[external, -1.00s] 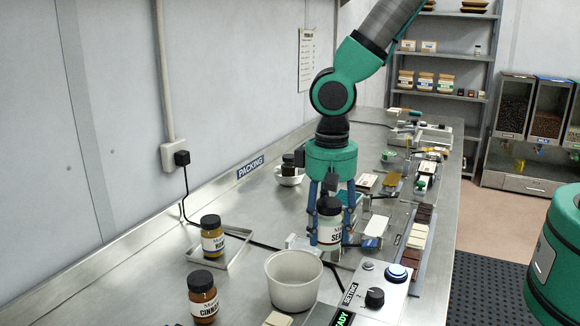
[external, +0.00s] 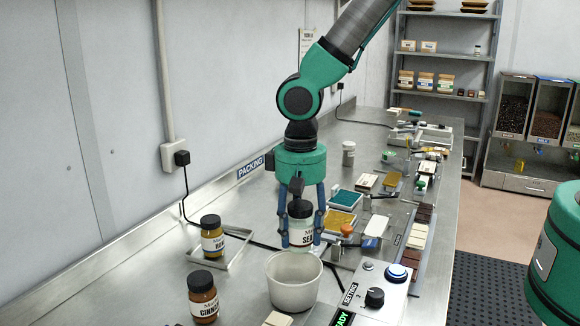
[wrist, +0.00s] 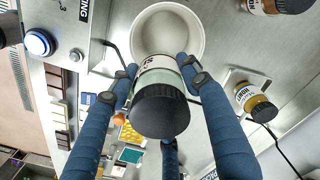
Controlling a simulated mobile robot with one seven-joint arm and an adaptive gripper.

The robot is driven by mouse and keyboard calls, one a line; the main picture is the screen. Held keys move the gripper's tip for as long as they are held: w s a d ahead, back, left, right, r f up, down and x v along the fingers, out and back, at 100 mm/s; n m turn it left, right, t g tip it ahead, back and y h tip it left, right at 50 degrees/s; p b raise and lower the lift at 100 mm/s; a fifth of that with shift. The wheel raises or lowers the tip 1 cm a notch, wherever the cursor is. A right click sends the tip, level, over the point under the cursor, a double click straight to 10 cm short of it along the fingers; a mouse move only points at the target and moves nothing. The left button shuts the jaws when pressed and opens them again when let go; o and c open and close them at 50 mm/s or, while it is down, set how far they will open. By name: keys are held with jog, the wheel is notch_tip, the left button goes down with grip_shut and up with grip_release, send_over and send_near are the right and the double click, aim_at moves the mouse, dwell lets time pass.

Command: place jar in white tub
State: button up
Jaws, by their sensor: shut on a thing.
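My gripper (external: 301,226) is shut on a jar (external: 301,236) with a black lid and a white label reading "SEA". The jar hangs upright just above the white tub (external: 293,292), close over its far rim. In the wrist view the jar (wrist: 160,75) sits between my blue fingers (wrist: 161,88), and the round opening of the tub (wrist: 168,20) shows just beyond it. The tub looks empty in the wrist view, though the jar hides part of it.
A jar with an orange-brown filling labelled "CINNA" (external: 203,298) stands left of the tub. Another dark-lidded jar (external: 212,237) stands in a shallow tray (external: 236,252). A control box with a knob and blue button (external: 396,273) is to the right.

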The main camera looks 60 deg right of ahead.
aim_at(301, 205)
jog(key=shift+f, duration=1.45)
jog(key=shift+f, duration=0.15)
jog(key=o, duration=1.4)
notch_tip(301, 205, up, 12)
jog(key=shift+r+b, duration=0.15)
jog(key=shift+b, duration=0.25)
jog(key=shift+r, duration=0.1)
